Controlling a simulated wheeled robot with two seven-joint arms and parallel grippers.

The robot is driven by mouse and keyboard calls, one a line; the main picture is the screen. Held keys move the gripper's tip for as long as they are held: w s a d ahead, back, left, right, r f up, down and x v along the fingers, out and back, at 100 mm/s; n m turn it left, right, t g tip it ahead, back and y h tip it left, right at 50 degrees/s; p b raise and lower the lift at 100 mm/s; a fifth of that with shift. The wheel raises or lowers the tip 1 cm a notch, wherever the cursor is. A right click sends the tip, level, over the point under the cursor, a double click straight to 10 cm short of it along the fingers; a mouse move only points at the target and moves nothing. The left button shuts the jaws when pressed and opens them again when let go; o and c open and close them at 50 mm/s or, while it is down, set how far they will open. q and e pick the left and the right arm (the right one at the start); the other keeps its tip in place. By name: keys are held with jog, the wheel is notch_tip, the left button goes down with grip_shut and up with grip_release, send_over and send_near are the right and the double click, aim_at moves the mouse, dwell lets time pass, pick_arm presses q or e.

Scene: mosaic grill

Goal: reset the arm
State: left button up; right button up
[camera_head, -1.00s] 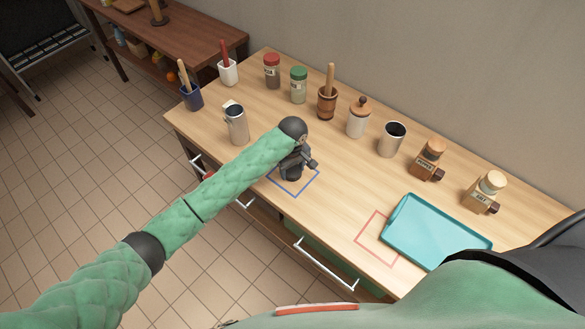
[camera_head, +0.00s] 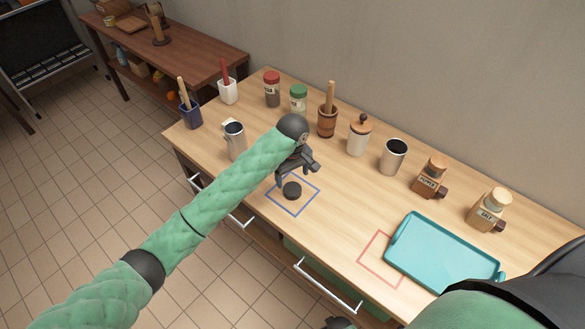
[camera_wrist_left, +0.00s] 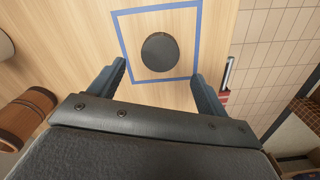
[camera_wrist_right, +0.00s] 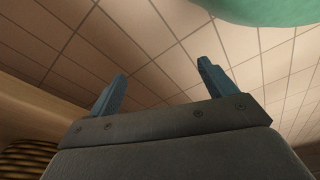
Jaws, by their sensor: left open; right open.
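My left gripper (camera_head: 298,172) is open and empty, just above and behind a round black disc (camera_head: 292,190) on the counter. The disc lies inside a blue square outline (camera_head: 311,205). In the left wrist view the disc (camera_wrist_left: 160,52) sits beyond the two spread fingertips (camera_wrist_left: 160,71), apart from them. My right gripper (camera_wrist_right: 162,70) is open in the right wrist view, with nothing between its fingers and floor tiles beyond. I cannot make out its fingers in the head view.
The wooden counter (camera_head: 345,215) has a teal tray (camera_head: 445,253) and red outline (camera_head: 366,250) at right. A metal cup (camera_head: 234,141) stands left of my left gripper.

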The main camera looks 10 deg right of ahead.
pick_arm(q)
jog(key=shift+r+b, duration=0.65)
jog(key=shift+r, duration=1.9)
pick_arm(e)
jog(key=shift+w+a+r, duration=0.2)
jog(key=shift+w+r, duration=0.05)
jog(key=shift+r, duration=0.3)
jog(key=shift+w+a+r, duration=0.25)
jog(key=shift+w+r, duration=0.05)
jog(key=shift+r, duration=0.3)
jog(key=shift+w+a+r, duration=0.2)
jog(key=shift+w+r, duration=0.05)
jog(key=shift+r, duration=0.3)
